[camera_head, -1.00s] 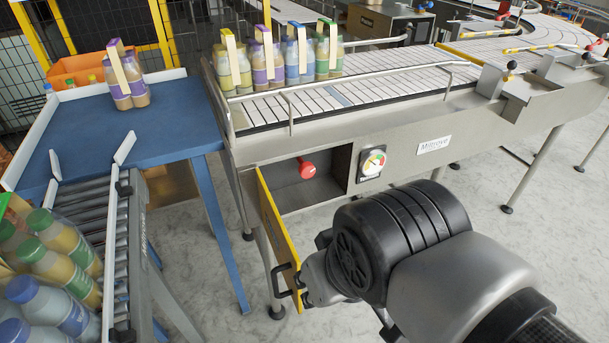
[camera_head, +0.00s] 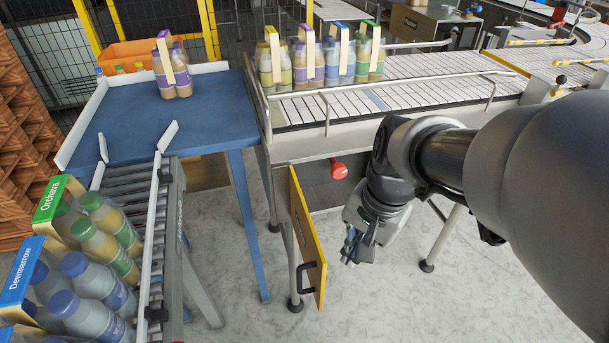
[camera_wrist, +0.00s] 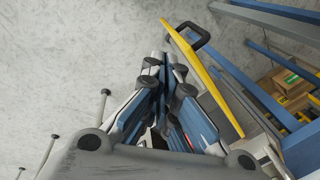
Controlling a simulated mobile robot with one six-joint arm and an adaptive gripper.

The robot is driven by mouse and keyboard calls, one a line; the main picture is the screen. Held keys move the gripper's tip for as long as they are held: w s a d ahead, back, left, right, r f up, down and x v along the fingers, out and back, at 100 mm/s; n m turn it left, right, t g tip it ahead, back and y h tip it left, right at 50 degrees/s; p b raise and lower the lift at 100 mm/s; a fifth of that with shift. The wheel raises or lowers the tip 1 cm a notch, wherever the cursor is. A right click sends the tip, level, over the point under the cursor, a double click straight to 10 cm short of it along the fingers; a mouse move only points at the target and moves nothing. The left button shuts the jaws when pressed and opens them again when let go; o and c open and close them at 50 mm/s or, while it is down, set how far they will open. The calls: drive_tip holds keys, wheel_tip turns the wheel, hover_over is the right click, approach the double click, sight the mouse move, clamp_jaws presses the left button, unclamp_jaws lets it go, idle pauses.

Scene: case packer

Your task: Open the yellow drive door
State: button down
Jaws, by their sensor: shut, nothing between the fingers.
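The yellow drive door (camera_head: 309,240) stands swung open under the near end of the conveyor, with its black handle (camera_head: 306,277) on the left face near the lower free end. In the wrist view the door's yellow edge (camera_wrist: 207,78) runs to the right of the fingers, and the handle (camera_wrist: 197,36) shows beyond it. My gripper (camera_head: 350,258) is shut and empty, just right of the door and apart from the handle. In the wrist view my gripper's fingertips (camera_wrist: 164,60) are together. My arm hides part of the opened compartment.
A red knob (camera_head: 339,169) sits inside the compartment. The conveyor (camera_head: 400,99) carries bottle packs above. A blue table (camera_head: 205,113) and a roller track (camera_head: 130,208) with bottles stand left. Grey floor (camera_head: 430,310) is clear at the lower right.

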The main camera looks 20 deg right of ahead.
drive_tip(key=w+d+f+m+g+y+p, duration=0.1)
drive_tip(key=w+d+f+m+y, duration=0.15)
drive_tip(key=d+f+m, duration=0.4)
drive_tip(key=a+f+m+b, duration=0.1)
drive_tip(key=a+f+b, duration=0.4)
drive_tip(key=f, duration=0.5)
drive_tip(key=shift+w+a+h, duration=0.35)
drive_tip(key=shift+w+a, duration=0.1)
drive_tip(key=shift+a, duration=0.5)
drive_tip(key=shift+m, duration=0.25)
